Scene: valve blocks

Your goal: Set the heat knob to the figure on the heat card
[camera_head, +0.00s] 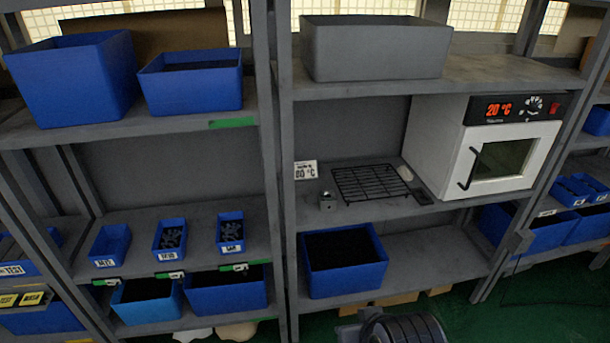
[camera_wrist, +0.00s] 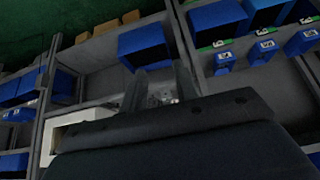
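The white oven (camera_head: 455,150) stands on the middle shelf at the right in the head view. Its black panel has a red display (camera_head: 499,109) reading 20 °C. The heat knob (camera_head: 534,103) is on the panel with pale marks around it; its pointer is too small to read. The heat card (camera_head: 306,170) stands at the left of the same shelf and seems to read 80 °C, the first digit being unclear. My gripper (camera_wrist: 160,88) shows in the wrist view with its two fingers apart and nothing between them. The oven's white side (camera_wrist: 70,128) is partly hidden behind my gripper there.
A black wire rack (camera_head: 370,182) and a small metal block (camera_head: 327,201) sit left of the oven. A grey bin (camera_head: 375,50) is on the shelf above. A blue bin (camera_head: 344,262) is below. A red switch (camera_head: 554,108) is right of the knob.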

